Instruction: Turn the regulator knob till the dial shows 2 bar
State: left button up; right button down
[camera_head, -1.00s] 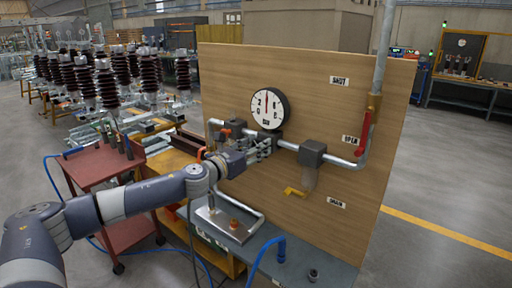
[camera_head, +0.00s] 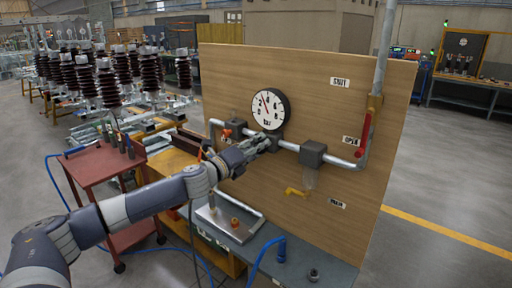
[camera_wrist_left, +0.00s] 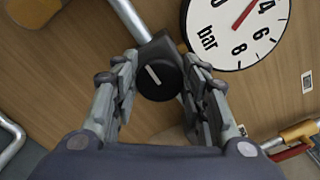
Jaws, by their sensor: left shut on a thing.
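The round white dial (camera_head: 268,109) hangs on the wooden board; part of it also shows in the left wrist view (camera_wrist_left: 237,50). Its red needle points up and left in the head view, between 2 and 4 as far as I can tell. The black regulator knob (camera_wrist_left: 158,77), with a white mark, sits below the dial on the pipe. My left gripper (camera_head: 270,141) is shut on the knob, with one finger on each side in the left wrist view (camera_wrist_left: 160,85). My right gripper is out of view.
The wooden board (camera_head: 335,120) carries a metal pipe, a grey block (camera_head: 313,153), a yellow lever (camera_head: 296,192) and a red handle (camera_head: 364,133). A metal tray (camera_head: 215,220) stands on the bench below. A red cart (camera_head: 100,163) stands at left.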

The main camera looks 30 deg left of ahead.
pick_arm(q)
jog(key=shift+a+n, duration=0.1)
jog(key=shift+n, duration=1.6)
jog(key=o, duration=1)
jog(key=shift+f, duration=0.1)
jog(key=shift+s+a, duration=0.15)
jog(key=shift+s, duration=1.85)
jog(key=shift+s+a, duration=0.15)
jog(key=shift+s, duration=1.85)
jog(key=shift+s+a, duration=0.15)
jog(key=shift+s, duration=1.85)
